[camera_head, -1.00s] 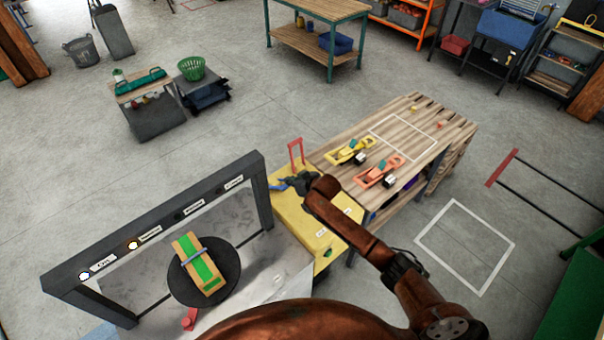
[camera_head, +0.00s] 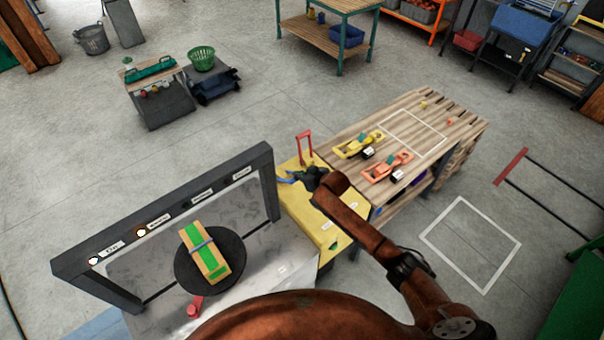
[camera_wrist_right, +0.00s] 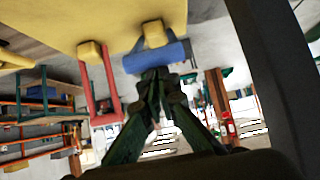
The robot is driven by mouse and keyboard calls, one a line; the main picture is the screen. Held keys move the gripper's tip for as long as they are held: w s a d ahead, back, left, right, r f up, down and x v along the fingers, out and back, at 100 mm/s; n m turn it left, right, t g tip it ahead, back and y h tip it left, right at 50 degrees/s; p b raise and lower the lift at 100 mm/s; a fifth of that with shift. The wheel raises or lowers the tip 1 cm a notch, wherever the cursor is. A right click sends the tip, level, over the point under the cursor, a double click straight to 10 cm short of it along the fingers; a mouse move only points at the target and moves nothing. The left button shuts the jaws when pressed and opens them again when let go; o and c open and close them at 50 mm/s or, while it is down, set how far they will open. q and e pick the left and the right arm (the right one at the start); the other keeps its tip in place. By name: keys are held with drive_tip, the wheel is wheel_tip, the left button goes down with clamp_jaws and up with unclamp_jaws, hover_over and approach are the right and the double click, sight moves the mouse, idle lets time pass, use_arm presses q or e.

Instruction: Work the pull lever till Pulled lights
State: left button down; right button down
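A yellow cabinet (camera_head: 318,228) carries a lever with a blue handle (camera_head: 285,177) and a red loop lever (camera_head: 304,146). I cannot read which is named the pull lever. My right gripper (camera_head: 300,177) is at the blue handle. In the right wrist view its two fingers (camera_wrist_right: 157,76) come together at the tips, over the lower edge of the blue bar (camera_wrist_right: 178,53). The bar reaches past them on both sides. The red loop (camera_wrist_right: 116,90) stands apart to the left. My left gripper is out of view.
A strapped yellow-green block (camera_head: 205,250) lies on a dark round plate (camera_head: 236,272) left of the cabinet. A wooden bench (camera_head: 448,114) with yellow (camera_head: 354,147) and orange (camera_head: 385,168) tools adjoins it on the right. The dark frame (camera_head: 267,165) stands close left of the gripper.

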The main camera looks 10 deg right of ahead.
drive_tip(key=r+p, duration=0.1)
drive_tip(key=r, duration=0.1)
drive_tip(key=r+p, duration=0.2)
drive_tip(key=shift+w+a, duration=0.15)
drive_tip(key=shift+w, duration=0.25)
drive_tip(key=b+v, duration=0.2)
drive_tip(key=v, duration=0.7)
drive_tip(key=shift+s+d+f, duration=0.2)
drive_tip(key=shift+s+f, duration=0.05)
drive_tip(key=shift+s, duration=0.2)
idle(0.4)
drive_tip(key=s+d+f+m+g+h+b, duration=0.15)
drive_tip(key=s+d+f, duration=0.35)
drive_tip(key=s+f, duration=0.75)
drive_tip(key=s+d+f+m+g+h+b, duration=0.1)
drive_tip(key=s+d+f+g+b, duration=0.3)
drive_tip(key=s+f, duration=0.85)
drive_tip(key=s+d+f+m+t+h+b, duration=0.15)
drive_tip(key=s+d+f, duration=0.55)
drive_tip(key=f, duration=1.1)
drive_tip(key=s+d+f+g+h+b, duration=0.1)
drive_tip(key=s+f+g+b, duration=0.3)
drive_tip(key=s+f, duration=2.7)
drive_tip(key=s+b, duration=0.2)
drive_tip(key=b, duration=0.2)
drive_tip(key=shift+s+d+b, duration=0.2)
drive_tip(key=shift+d+b, duration=0.1)
drive_tip(key=shift+b, duration=0.05)
